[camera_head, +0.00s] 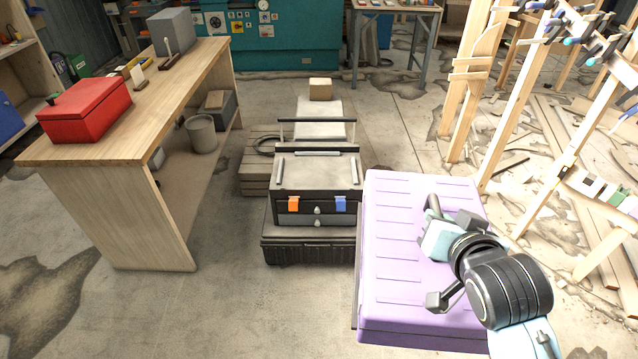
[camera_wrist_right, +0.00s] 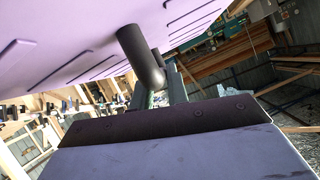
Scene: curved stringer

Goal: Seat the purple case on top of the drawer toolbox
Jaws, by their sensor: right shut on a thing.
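The purple case (camera_head: 395,240) is large and flat, with ridges on its lid. It is held at the right front, to the right of and nearer than the drawer toolbox. My right gripper (camera_head: 434,214) is shut on the case's dark handle. In the right wrist view the case (camera_wrist_right: 60,40) fills the top, with a dark round handle post (camera_wrist_right: 141,58) by the fingers. The drawer toolbox (camera_head: 310,175) has a grey top, two drawers, an orange latch (camera_head: 294,204) and a blue latch (camera_head: 340,204). Its top is bare. My left gripper is out of view.
The toolbox stands on a black base case (camera_head: 310,250). Behind it are a grey case (camera_head: 318,130) and a small cardboard box (camera_head: 320,89). A wooden workbench (camera_head: 150,170) with a red box (camera_head: 86,110) stands left. Wooden frames (camera_head: 505,110) stand right. Front left floor is clear.

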